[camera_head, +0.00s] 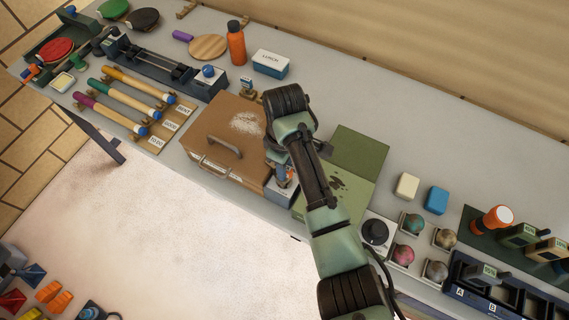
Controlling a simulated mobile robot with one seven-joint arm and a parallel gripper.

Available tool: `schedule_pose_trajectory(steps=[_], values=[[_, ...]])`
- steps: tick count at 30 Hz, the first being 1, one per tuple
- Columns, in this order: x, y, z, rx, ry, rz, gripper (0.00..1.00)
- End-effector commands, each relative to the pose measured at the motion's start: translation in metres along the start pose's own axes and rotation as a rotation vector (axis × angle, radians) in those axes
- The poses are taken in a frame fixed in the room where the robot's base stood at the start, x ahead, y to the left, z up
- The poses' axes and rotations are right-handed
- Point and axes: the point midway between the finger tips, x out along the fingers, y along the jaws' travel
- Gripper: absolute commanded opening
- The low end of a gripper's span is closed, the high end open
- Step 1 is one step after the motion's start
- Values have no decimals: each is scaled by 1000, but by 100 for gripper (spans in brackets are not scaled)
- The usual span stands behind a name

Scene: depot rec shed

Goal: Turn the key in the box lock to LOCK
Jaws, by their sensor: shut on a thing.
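A brown box (208,150) with a handle on its lid and a metal handle along its front edge lies on the grey bench. My arm comes up from the bottom and bends down just right of it. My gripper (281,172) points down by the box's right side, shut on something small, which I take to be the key. The key itself is mostly hidden by the gripper. A small grey block (283,193) with a pale face shows just below the gripper; I cannot tell whether it is the lock. The lock's marks and the key's angle cannot be read.
Left of the box is a rack of coloured handles (117,106). A blue-white box (270,64) and an orange bottle (236,43) stand behind. The back right bench is clear.

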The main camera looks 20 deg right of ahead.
Motion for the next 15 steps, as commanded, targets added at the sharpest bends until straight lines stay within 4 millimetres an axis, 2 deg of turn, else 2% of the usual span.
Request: schedule_pose_trajectory(steps=[5,12,13,15], values=[[0,0,0,-153,-1,0,0],[0,0,0,-174,0,0,0],[0,0,0,-173,0,0,25],[0,0,0,-173,0,0,38]])
